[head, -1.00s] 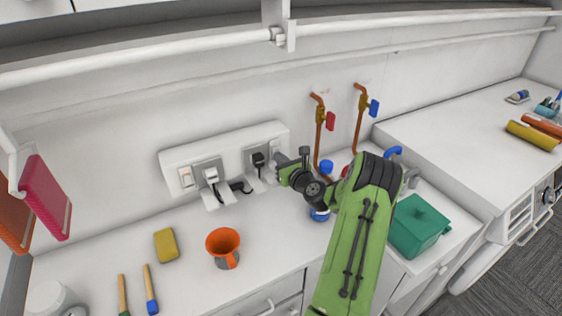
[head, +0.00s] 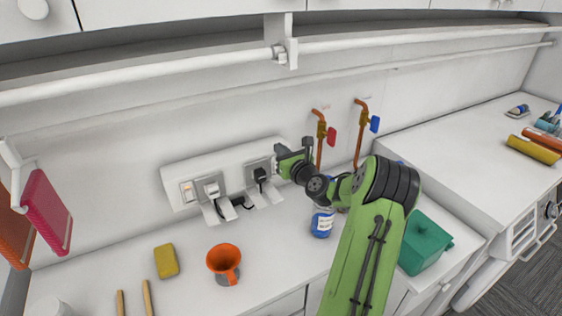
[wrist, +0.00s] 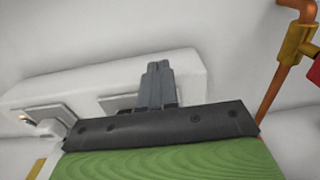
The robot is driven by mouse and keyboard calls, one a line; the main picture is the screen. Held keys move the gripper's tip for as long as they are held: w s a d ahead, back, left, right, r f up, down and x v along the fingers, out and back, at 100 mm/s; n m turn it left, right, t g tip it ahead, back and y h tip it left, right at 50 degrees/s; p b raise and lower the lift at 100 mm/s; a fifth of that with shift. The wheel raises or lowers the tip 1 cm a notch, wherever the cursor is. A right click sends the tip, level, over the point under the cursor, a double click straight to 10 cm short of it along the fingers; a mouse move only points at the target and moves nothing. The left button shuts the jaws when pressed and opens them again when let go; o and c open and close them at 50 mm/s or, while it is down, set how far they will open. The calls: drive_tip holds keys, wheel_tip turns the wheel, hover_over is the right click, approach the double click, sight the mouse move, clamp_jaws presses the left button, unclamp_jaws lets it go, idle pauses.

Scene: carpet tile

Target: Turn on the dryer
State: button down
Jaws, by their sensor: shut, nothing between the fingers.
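A white wall panel (head: 228,163) holds a switch (head: 187,190) with a small orange mark at its left end and sockets to its right. A white plug (head: 211,189) sits in the middle unit and a black plug (head: 260,174) in the right one. My gripper (head: 279,153) is shut and empty at the panel's right end; touching cannot be told. In the wrist view its fingers (wrist: 155,84) overlap the panel (wrist: 120,75), hiding part of the right unit. I cannot identify the dryer; an appliance front with a knob (head: 550,210) shows at the right edge.
Copper pipes with red (head: 331,136) and blue (head: 374,124) handles rise right of my gripper. A rail (head: 150,75) runs above.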

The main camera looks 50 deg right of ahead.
drive_tip(key=shift+s, duration=0.1)
drive_tip(key=s+a+f+p, duration=0.1)
drive_tip(key=s+a+f, duration=0.1)
drive_tip(key=s, duration=0.4)
drive_tip(key=s+a+f+g+p, duration=0.1)
drive_tip(key=s+a+f, duration=0.1)
drive_tip(key=s+f, duration=0.3)
drive_tip(key=s, duration=0.2)
drive_tip(key=shift+s+a+f, duration=0.25)
drive_tip(key=shift+s+f, duration=0.05)
drive_tip(key=shift+w+d, duration=0.1)
drive_tip(key=p+x, duration=0.3)
drive_tip(key=x, duration=1.1)
